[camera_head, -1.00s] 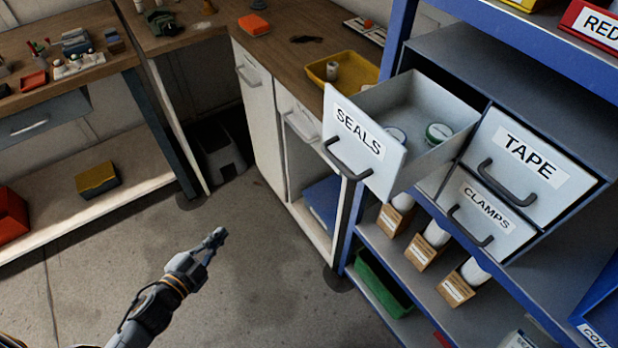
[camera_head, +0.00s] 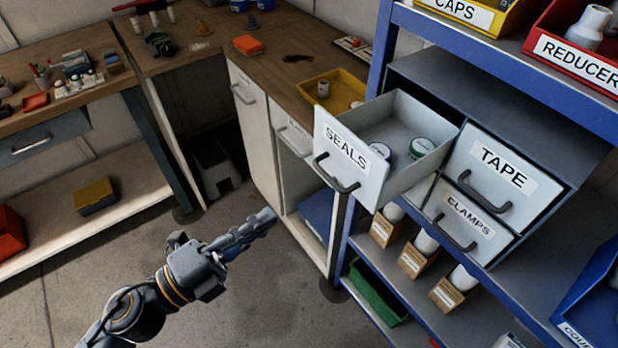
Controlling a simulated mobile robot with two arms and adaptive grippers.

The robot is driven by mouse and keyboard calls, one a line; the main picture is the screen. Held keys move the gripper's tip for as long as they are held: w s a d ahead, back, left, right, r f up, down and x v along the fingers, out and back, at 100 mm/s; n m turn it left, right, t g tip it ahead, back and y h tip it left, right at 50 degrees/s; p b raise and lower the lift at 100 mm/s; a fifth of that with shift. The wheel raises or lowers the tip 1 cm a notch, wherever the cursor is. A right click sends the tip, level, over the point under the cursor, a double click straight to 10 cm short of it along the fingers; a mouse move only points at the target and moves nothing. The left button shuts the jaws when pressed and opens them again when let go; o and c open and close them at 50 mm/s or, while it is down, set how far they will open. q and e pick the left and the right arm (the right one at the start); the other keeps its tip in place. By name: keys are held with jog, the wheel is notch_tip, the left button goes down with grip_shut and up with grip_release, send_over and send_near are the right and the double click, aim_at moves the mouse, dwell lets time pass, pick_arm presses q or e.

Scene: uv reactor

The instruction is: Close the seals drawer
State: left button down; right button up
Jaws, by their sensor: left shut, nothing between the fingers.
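The seals drawer (camera_head: 348,161) is pulled well out of the grey cabinet on the blue shelf unit. Its white front carries a SEALS label and a dark handle (camera_head: 336,174). Two round tape-like rolls (camera_head: 421,148) lie inside it. My left gripper (camera_head: 268,217) is shut and empty, in the air to the lower left of the drawer front, apart from it. My right gripper does not show.
The TAPE drawer (camera_head: 496,179) and the CLAMPS drawer (camera_head: 464,224) are shut beside and below. Cardboard boxes (camera_head: 414,261) with white cylinders stand on the shelf underneath. A yellow tray (camera_head: 331,93) sits on the wooden counter behind. Open floor lies left of my gripper.

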aim_at(382, 148)
pick_arm(q)
jog(key=p+x, duration=0.4)
jog(key=x, duration=0.4)
jog(key=shift+w+d+r, duration=0.15)
jog(key=shift+w+r, duration=0.05)
jog(key=shift+w+d+f+p, duration=0.1)
jog(key=shift+w+d+p, duration=0.25)
jog(key=shift+d, duration=0.1)
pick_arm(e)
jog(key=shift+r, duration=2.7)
